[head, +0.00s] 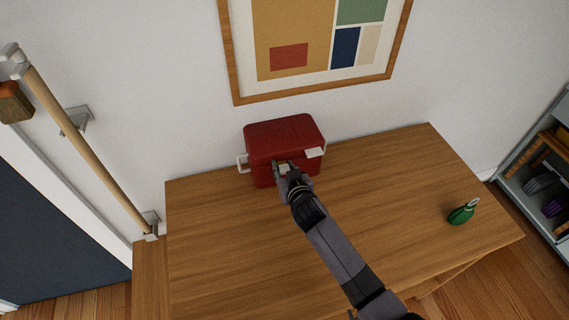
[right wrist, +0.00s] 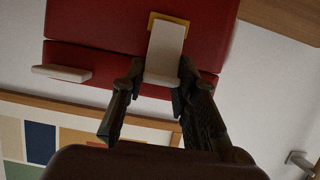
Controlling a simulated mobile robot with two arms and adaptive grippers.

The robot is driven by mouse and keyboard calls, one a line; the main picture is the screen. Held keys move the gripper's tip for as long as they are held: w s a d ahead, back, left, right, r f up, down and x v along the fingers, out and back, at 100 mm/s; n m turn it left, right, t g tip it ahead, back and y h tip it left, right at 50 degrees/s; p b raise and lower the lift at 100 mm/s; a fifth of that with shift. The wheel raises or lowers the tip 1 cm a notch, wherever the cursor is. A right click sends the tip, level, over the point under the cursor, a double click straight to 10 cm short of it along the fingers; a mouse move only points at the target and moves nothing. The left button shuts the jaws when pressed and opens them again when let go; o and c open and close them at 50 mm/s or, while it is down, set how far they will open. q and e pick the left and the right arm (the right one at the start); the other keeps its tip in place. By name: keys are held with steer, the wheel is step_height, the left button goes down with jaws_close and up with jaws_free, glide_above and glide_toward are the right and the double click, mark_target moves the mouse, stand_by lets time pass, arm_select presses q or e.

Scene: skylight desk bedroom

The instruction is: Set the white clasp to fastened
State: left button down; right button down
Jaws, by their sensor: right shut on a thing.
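A red box (head: 275,139) with a lid stands on the desk against the wall. In the right wrist view, which is upside down, a white clasp (right wrist: 167,48) with a yellow frame (right wrist: 155,18) at one end is on the front of the red box (right wrist: 95,22). It spans the seam between body and lid; I cannot tell if it lies flat. My right gripper (head: 281,166) is at the box front. Its fingers (right wrist: 160,72) are on either side of the clasp's free end, shut on it. My left gripper is not in view.
A second white piece (head: 314,153) sticks out at the box's front right; a white handle (head: 242,162) is on its left side. A green object (head: 462,213) lies on the desk (head: 410,180) at right. A framed picture (head: 235,82) hangs above. The desk between is clear.

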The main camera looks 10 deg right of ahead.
steer(key=c, duration=1.2)
jaws_free()
steer(key=shift+c, duration=0.2)
steer(key=v, duration=1.2)
